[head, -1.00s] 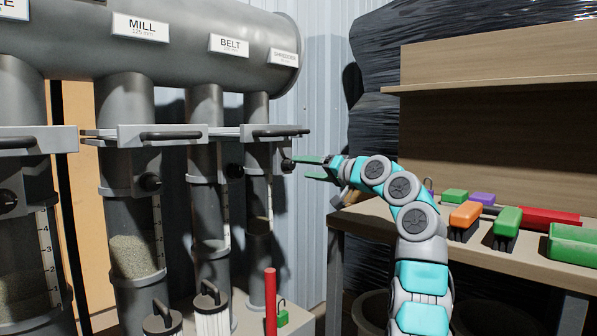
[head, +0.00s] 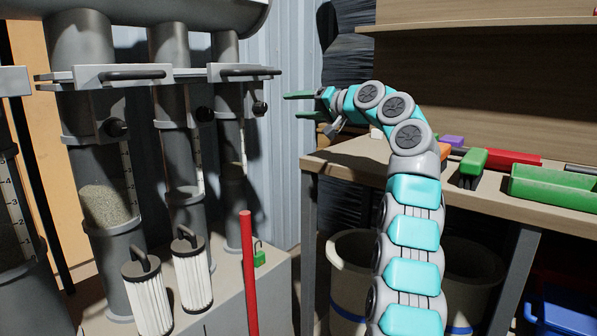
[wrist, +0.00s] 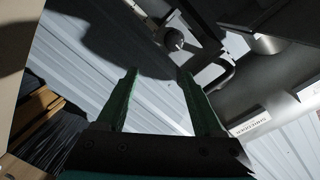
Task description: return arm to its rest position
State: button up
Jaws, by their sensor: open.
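My gripper (head: 300,105) is open and empty in the head view, its green fingers pointing left toward the rightmost grey pipe (head: 229,140). It is apart from the black knob (head: 260,108) on that pipe, with a gap between them. My teal and grey arm rises from the bottom right and bends over to the left at the top. In the wrist view the two green fingers (wrist: 160,95) are spread, with nothing between them but the corrugated wall (wrist: 95,75) behind.
A wooden workbench (head: 345,160) with brushes and a green tray (head: 555,187) stands right, behind my arm. Bins (head: 352,285) sit beneath it. Grey pipes with slide gates (head: 120,75), a red post (head: 248,270) and white filters (head: 148,295) stand left.

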jog(key=s+d+f+g+h+p, duration=0.1)
jog(key=s+f+g+h+p, duration=0.2)
jog(key=s+f, duration=0.8)
jog(key=s+d+f+g+h+p, duration=0.1)
jog(key=s+f+g+h, duration=0.4)
jog(key=s, duration=0.9)
jog(key=s+d+f+g+h, duration=0.1)
jog(key=s+d+f, duration=0.3)
jog(key=s, duration=0.8)
jog(key=s+d+f+g+h+p, duration=0.1)
jog(key=s+d+f+g+h, duration=0.1)
jog(key=s+d+f, duration=0.3)
jog(key=s+d+f+g+h+p, duration=0.1)
jog(key=s+d+f, duration=0.3)
jog(key=s+f, duration=0.6)
jog(key=s+h, duration=0.1)
jog(key=s, duration=0.8)
jog(key=shift+s+d+f+g, duration=0.15)
jog(key=shift+s+d+g, duration=0.05)
jog(key=shift+s+g, duration=0.2)
